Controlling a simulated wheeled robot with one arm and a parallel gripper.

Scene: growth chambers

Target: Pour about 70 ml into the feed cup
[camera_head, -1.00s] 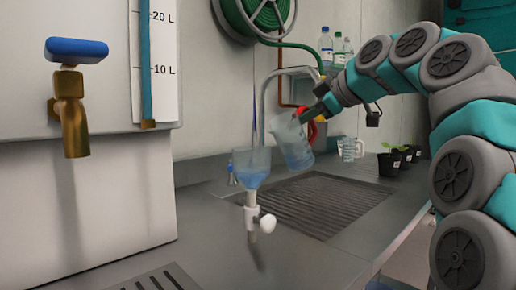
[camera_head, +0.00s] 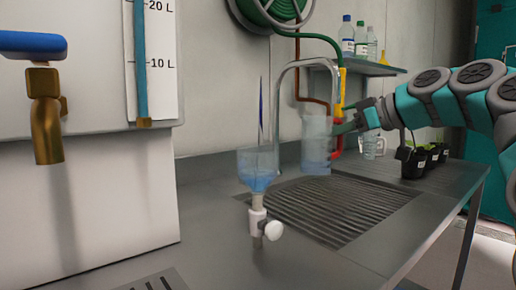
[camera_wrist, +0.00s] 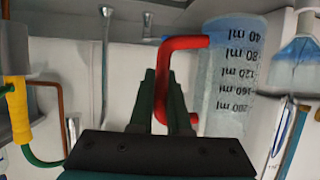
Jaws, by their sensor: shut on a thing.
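My gripper (camera_head: 345,128) is shut on the red handle of a clear measuring jug (camera_head: 317,150). In the wrist view my gripper (camera_wrist: 160,85) grips the handle, and the jug (camera_wrist: 228,75) shows upside-down ml marks from 40 to 200. The jug stands about upright in the air, behind and right of the feed cup and apart from it. Its liquid level is hard to read. The clear feed cup (camera_head: 257,165) holds blue liquid in its lower part, with a white tap below. It also shows in the wrist view (camera_wrist: 300,55).
A grooved drain area (camera_head: 335,215) lies in the grey bench. A tank with a brass tap (camera_head: 45,115) stands at left. A bent metal spout (camera_head: 308,65) rises behind the jug. Potted plants (camera_head: 415,162) and a small clear jug (camera_head: 372,146) stand at right. Bottles (camera_head: 360,40) stand on a shelf.

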